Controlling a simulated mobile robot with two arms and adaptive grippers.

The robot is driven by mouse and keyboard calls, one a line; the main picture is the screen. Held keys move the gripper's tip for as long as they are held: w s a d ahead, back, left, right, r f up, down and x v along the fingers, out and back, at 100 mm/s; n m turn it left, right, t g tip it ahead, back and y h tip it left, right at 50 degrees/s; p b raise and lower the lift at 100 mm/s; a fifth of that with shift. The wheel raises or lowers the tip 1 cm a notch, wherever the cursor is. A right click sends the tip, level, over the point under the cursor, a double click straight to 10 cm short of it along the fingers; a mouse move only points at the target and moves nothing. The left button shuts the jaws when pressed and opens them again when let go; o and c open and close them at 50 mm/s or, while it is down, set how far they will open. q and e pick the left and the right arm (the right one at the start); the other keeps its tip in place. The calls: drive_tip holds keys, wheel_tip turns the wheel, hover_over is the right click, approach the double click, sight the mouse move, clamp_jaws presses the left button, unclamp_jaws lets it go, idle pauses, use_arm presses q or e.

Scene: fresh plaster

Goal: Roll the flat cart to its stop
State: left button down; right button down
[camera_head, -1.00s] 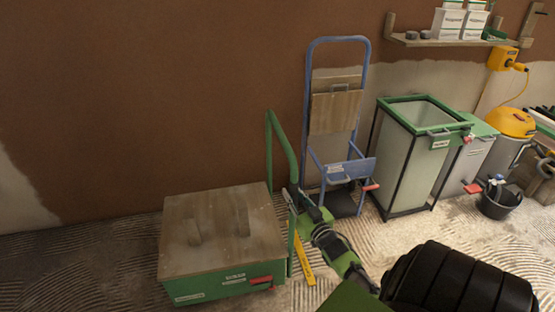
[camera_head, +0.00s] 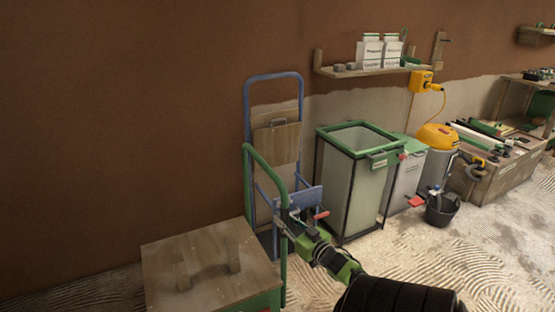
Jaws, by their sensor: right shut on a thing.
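The flat cart (camera_head: 160,258) is at the lower left, with a wooden deck, a green frame and a green push handle (camera_head: 262,165) at its right end. Its lower part is cut off by the picture's bottom edge. My right gripper (camera_head: 285,222) is shut on the right upright of the push handle, at about mid height. My right arm reaches in from the bottom right. My left gripper is not in view. No stop for the cart can be made out.
A blue hand truck (camera_head: 274,77) stands against the brown wall, behind the cart handle. Right of it are a green-rimmed bin (camera_head: 335,180), a grey bin, a yellow-topped vacuum (camera_head: 437,137) and a black bucket (camera_head: 441,210). The ridged floor at right front is clear.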

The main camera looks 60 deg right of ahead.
drive_tip(key=shift+d+r, duration=0.1)
drive_tip(key=shift+d, duration=0.15)
drive_tip(key=c, duration=1.8)
unclamp_jaws()
drive_tip(key=shift+s+d, duration=0.1)
drive_tip(key=shift+s, duration=0.05)
drive_tip(key=shift+s+a, duration=0.15)
drive_tip(key=shift+a, duration=0.05)
drive_tip(key=v, duration=1.1)
drive_tip(key=shift+s, duration=0.3)
drive_tip(key=shift+a, duration=0.1)
